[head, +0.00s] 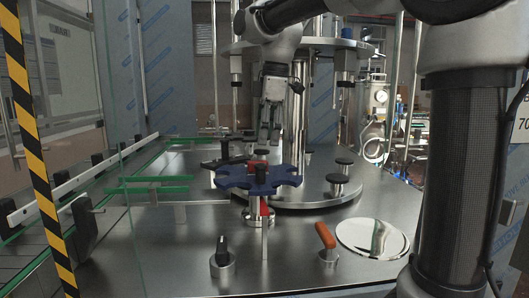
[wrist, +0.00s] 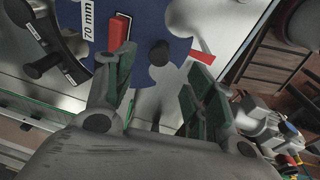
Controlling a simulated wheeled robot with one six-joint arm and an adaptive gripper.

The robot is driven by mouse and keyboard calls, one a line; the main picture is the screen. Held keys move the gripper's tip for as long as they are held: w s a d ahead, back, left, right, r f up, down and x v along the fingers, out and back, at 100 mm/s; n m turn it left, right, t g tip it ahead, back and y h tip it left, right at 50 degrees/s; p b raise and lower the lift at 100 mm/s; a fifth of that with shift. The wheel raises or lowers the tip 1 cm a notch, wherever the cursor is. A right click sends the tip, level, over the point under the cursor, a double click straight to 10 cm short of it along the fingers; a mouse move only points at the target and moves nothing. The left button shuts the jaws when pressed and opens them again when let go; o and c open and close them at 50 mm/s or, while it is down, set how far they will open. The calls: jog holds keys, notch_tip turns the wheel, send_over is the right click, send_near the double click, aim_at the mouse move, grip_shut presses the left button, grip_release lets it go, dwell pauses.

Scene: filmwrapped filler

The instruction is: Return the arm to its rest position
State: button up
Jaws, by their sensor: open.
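My gripper (head: 269,135) hangs pointing down at the end of my arm, above and just behind the blue star-shaped plate in the head view. In the wrist view its two green-padded fingers (wrist: 158,78) are spread apart with nothing between them. The blue plate (head: 240,181) sits on a post over the steel table. In the wrist view the plate (wrist: 180,22) lies beyond the fingertips, with a red block (wrist: 119,30), a black knob (wrist: 159,53) and a "70 mm" label (wrist: 88,24).
The steel table (head: 190,240) carries a black-topped knob (head: 222,252), an orange-handled lever (head: 326,237) and a shiny disc (head: 372,238). A round turret (head: 320,190) with black-capped posts stands behind the plate. A glass panel and green-edged rails (head: 150,179) are at left.

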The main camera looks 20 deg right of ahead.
jog(key=shift+w+r+m, duration=0.3)
jog(key=shift+r+m, duration=0.2)
jog(key=shift+m, duration=0.6)
jog(key=s+d+f+m+t, duration=0.1)
jog(key=s+d+f+m, duration=0.3)
jog(key=s, duration=0.3)
jog(key=s+d+f+m+t, duration=0.1)
jog(key=s+d+f+m, duration=0.4)
jog(key=s, duration=0.3)
jog(key=s+d+f+m+t+h, duration=0.1)
jog(key=s+d+f+m, duration=0.3)
jog(key=s, duration=0.4)
jog(key=shift+s+d+f+m, duration=0.2)
jog(key=shift+d+f+m, duration=0.2)
jog(key=shift+d+f, duration=0.5)
jog(key=shift+d+r, duration=0.1)
